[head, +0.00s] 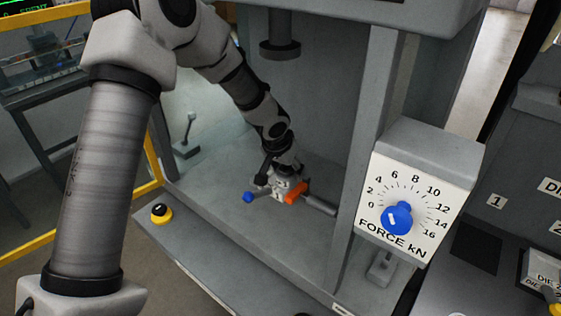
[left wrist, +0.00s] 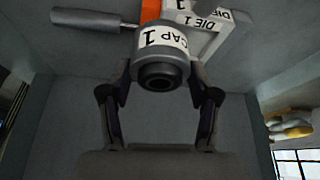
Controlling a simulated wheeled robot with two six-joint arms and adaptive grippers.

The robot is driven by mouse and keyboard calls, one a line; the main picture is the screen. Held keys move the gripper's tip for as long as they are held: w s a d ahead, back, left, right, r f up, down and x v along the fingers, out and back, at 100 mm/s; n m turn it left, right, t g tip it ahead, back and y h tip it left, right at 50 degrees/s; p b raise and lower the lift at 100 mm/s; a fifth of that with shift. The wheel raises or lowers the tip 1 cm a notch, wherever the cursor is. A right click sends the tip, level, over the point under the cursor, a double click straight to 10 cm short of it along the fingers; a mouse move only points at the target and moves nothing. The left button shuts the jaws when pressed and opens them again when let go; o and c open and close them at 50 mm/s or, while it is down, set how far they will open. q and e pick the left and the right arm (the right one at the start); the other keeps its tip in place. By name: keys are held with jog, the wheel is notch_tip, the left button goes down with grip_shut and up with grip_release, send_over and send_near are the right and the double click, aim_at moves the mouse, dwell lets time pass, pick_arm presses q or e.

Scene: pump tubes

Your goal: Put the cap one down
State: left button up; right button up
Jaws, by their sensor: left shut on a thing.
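The cap one is a grey round piece with a white "CAP 1" label (left wrist: 160,52) and a dark bore, seen large in the left wrist view. My left gripper (left wrist: 158,84) is shut on it, one finger on each side. In the head view my left gripper (head: 280,180) is low over the press bed, under the ram. The cap is small and mostly hidden by the gripper there. A grey die labelled "DIE 1" (left wrist: 196,22) is right beside or behind the cap; I cannot tell whether they touch. My right gripper is not in view.
An orange part (head: 295,193), a grey handle (head: 320,204) and a blue knob (head: 248,197) are close around the gripper. The press ram (head: 280,48) hangs above. A press column (head: 365,150) and the force dial box (head: 415,190) stand at right. The front bed is clear.

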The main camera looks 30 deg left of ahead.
aim_at(280, 167)
pick_arm(q)
jog(key=w+a+p, duration=0.1)
jog(key=a, duration=0.1)
jog(key=w+a+p, duration=0.1)
jog(key=w+a, duration=0.1)
jog(key=shift+w+a, duration=0.2)
jog(key=shift+a, duration=0.05)
notch_tip(280, 167, down, 4)
jog(key=shift+r+p, duration=0.25)
jog(key=shift+p, duration=0.25)
jog(key=shift+w+f, duration=0.15)
jog(key=shift+f, duration=0.05)
jog(key=shift+f+b, duration=0.15)
jog(key=shift+b, duration=0.2)
jog(key=o, duration=1.5)
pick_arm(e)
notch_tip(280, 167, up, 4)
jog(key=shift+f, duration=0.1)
pick_arm(q)
jog(key=shift+o, duration=0.2)
